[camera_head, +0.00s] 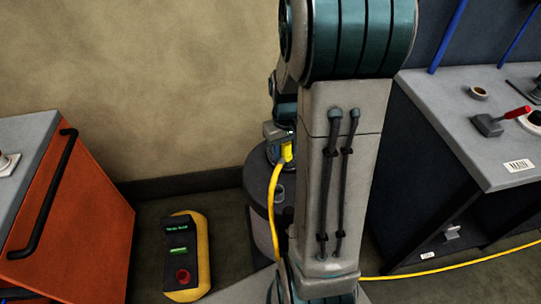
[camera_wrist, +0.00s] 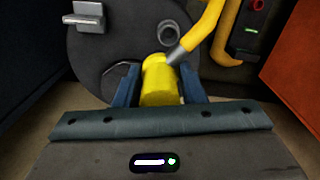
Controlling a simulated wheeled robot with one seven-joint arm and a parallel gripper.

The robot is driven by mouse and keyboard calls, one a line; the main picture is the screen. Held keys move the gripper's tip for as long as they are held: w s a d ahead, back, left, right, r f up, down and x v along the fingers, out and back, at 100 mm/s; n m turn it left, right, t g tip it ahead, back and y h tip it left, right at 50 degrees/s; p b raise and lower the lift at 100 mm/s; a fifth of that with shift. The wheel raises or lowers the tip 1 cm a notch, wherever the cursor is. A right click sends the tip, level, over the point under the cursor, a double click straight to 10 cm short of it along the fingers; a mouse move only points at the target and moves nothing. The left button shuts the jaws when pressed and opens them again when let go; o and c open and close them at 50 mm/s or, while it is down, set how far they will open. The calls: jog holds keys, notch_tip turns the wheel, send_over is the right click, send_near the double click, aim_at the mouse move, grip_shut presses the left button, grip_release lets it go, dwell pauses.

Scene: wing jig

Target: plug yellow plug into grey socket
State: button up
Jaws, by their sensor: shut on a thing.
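My gripper (camera_head: 280,140) is shut on the yellow plug (camera_head: 287,152), behind my arm's upright link in the head view. In the wrist view the yellow plug (camera_wrist: 160,82) sits between the two blue fingers of my gripper (camera_wrist: 160,88). A yellow cable (camera_head: 270,215) leaves the plug by a grey collar and hangs down. A small grey fitting (camera_head: 452,233) stands on the lower shelf of the right bench, too small to identify.
An orange cabinet (camera_head: 75,220) stands at left. A yellow-rimmed box with a red button (camera_head: 184,255) is on the floor. Cable (camera_head: 450,266) crosses the floor at right.

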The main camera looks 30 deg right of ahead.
notch_tip(320, 180, down, 13)
jog(key=w+a+m+b, duration=0.1)
jog(key=b, duration=0.5)
jog(key=shift+w+a+f, duration=0.15)
jog(key=shift+w+a, duration=0.05)
jog(key=shift+f+b, duration=0.4)
jog(key=shift+b, duration=0.05)
dwell(0.6)
jog(key=shift+f+b, duration=0.3)
jog(key=shift+f, duration=0.05)
jog(key=shift+f+b, duration=1)
jog(key=shift+f, duration=0.2)
dwell(0.4)
jog(key=o, duration=1)
jog(key=shift+o, duration=0.2)
jog(key=shift+r, duration=0.1)
notch_tip(320, 180, up, 14)
jog(key=shift+f+p, duration=0.15)
jog(key=shift+p, duration=0.8)
